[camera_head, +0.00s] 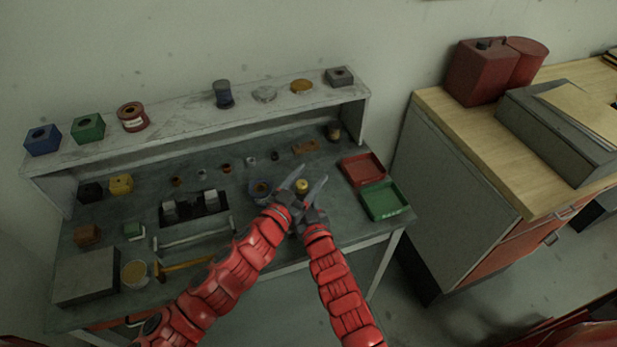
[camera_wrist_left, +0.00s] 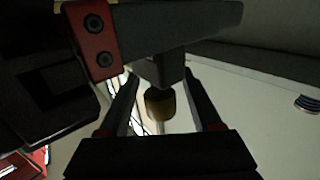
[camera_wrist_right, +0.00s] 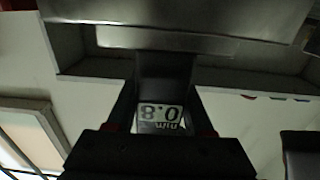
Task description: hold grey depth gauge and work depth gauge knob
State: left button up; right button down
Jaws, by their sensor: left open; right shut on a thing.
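The grey depth gauge (camera_wrist_right: 165,75) is between the fingers of my right gripper (camera_wrist_right: 163,92), which is shut on it. A small readout (camera_wrist_right: 160,114) on it looks like 0.8 mm and appears upside down in the right wrist view. A brass-coloured depth gauge knob (camera_wrist_left: 160,104) hangs under a dark block in the left wrist view, between the spread fingers of my left gripper (camera_wrist_left: 160,85). The left gripper is open, with a gap on each side of the knob. In the head view both grippers meet close together above the bench, around the brass knob (camera_head: 302,186).
A green tray (camera_head: 384,215) and a red tray (camera_head: 346,172) are right of my grippers. A hammer (camera_head: 184,266) and several small parts lie farther left. A shelf (camera_head: 190,112) runs along the back.

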pick_arm(q)
grip_shut()
dwell(0.3)
jog(key=shift+n+t+y, duration=0.3)
jog(key=shift+y, duration=0.1)
jog(key=n+y, duration=0.1)
jog(key=n+t+y, duration=0.1)
jog(key=y, duration=0.1)
jog(key=shift+w+a, duration=0.1)
jog(key=shift+a, duration=0.15)
jog(key=shift+t, duration=0.3)
grip_release()
jog(key=shift+a, duration=0.1)
